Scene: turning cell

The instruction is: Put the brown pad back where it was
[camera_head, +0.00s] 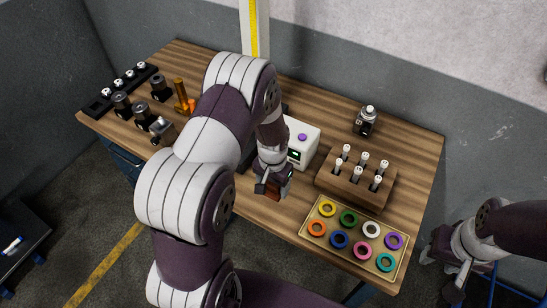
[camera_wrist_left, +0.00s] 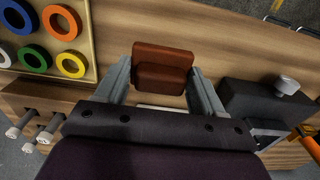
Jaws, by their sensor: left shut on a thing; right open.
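My left gripper (camera_head: 272,182) is shut on the brown pad (camera_wrist_left: 163,54), a reddish-brown stepped block that sits between both fingers in the left wrist view. In the head view the brown pad (camera_head: 268,190) shows only as a small patch under the gripper, near the table's front edge. I cannot tell whether it touches the wooden table (camera_head: 285,206). My left arm hides much of the table's middle. My right gripper (camera_head: 453,276) is open and empty, off the table's right end.
A white box with a purple button (camera_head: 303,148) stands just behind the left gripper. A wooden rack (camera_head: 350,188) with several white-topped pins and a tray (camera_head: 307,233) of coloured rings lie to the right. Black tool holders (camera_head: 122,104) stand at the left. A dark vise-like block (camera_wrist_left: 250,100) is close by.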

